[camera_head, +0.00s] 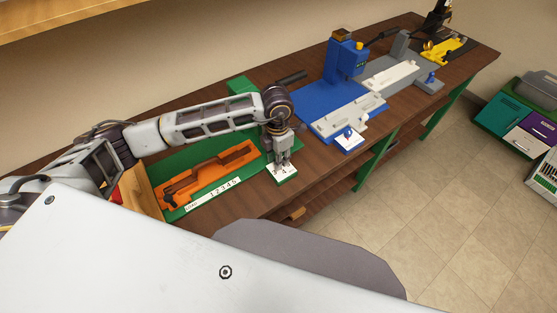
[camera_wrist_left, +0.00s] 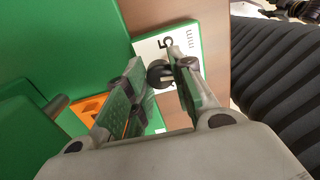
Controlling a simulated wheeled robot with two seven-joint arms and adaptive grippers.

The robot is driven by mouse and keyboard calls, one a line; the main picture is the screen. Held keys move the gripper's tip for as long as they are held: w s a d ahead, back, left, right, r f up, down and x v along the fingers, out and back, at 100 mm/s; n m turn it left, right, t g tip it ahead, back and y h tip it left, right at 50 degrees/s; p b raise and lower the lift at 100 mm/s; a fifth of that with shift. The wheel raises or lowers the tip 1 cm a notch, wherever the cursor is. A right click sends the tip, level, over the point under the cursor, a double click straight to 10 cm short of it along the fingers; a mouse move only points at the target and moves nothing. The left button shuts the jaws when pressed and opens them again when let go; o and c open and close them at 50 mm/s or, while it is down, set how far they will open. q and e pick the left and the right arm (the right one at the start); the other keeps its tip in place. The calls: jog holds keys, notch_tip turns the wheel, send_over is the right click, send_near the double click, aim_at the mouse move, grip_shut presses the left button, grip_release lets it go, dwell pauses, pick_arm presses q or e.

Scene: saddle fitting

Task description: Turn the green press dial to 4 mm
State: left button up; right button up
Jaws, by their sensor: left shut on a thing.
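The green press (camera_head: 240,88) stands at the near end of the bench, with an orange fixture (camera_head: 212,172) on its green bed. Its dial card (camera_head: 287,180) is white on a green block at the bed's right front corner; a 3 and a 4 show in the head view. In the left wrist view the card (camera_wrist_left: 150,45) shows a 5 and "mm". My left gripper (camera_head: 281,160) points down over the card, its fingers shut on the dark round dial knob (camera_wrist_left: 158,74). The fingers partly hide the knob, and I cannot read its setting. My right gripper is out of view.
A numbered strip (camera_head: 213,195) lies along the front of the green bed. A blue press (camera_head: 340,60) with its own dial card (camera_head: 350,140) stands farther along the bench, then grey and black-and-yellow stations (camera_head: 445,48). Coloured bins (camera_head: 505,115) stand at the right.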

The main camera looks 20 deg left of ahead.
pick_arm(q)
jog(key=shift+n+b, duration=0.3)
jog(key=shift+n, duration=0.4)
jog(key=o, duration=1.1)
jog(key=shift+c, duration=0.2)
notch_tip(320, 180, up, 12)
jog(key=shift+a, duration=0.15)
jog(key=shift+w, duration=0.1)
dwell(0.5)
